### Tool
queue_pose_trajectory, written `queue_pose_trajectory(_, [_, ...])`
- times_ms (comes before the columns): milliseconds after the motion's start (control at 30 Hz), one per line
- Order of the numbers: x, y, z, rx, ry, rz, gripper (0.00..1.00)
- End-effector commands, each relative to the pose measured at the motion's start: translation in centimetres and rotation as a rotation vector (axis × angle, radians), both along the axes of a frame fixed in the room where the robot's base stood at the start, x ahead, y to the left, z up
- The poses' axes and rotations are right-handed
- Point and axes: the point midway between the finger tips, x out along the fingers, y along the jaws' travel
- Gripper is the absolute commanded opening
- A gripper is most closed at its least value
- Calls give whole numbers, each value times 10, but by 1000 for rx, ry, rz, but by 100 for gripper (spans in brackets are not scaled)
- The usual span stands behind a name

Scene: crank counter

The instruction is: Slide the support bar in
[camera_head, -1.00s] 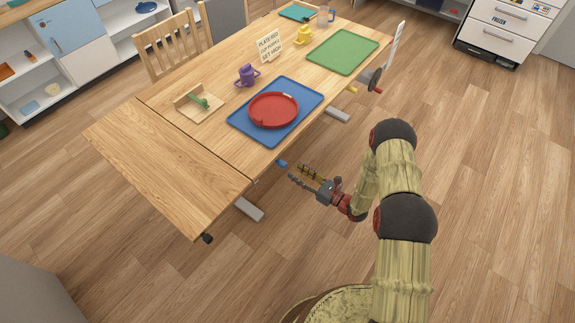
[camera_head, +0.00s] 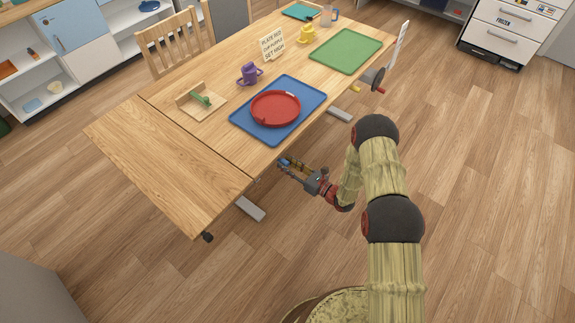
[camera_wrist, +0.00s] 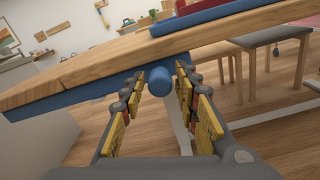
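The support bar's blue end (camera_wrist: 159,80) sticks out from under the table edge in the wrist view, between the two fingers of my gripper (camera_wrist: 160,82). In the head view the blue end (camera_head: 284,161) shows at the table's near edge, with my gripper (camera_head: 290,168) around it. The yellow-padded fingers are apart, with a gap on both sides of the blue end. The rest of the bar is hidden under the tabletop. The wooden table (camera_head: 150,125) has a leaf at its left end that lies level with the top.
A red plate (camera_head: 275,108) sits on a blue mat (camera_head: 250,125) near the edge above my gripper. A crank wheel (camera_head: 372,80) is on the table's right side. A table foot (camera_head: 250,208) juts out below. The floor around my arm is clear.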

Motion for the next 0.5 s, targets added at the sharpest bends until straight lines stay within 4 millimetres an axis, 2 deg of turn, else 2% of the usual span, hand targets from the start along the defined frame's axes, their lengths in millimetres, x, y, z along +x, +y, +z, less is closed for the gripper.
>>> queue_pose_trajectory(500, [0,0,0,0,0,0,0])
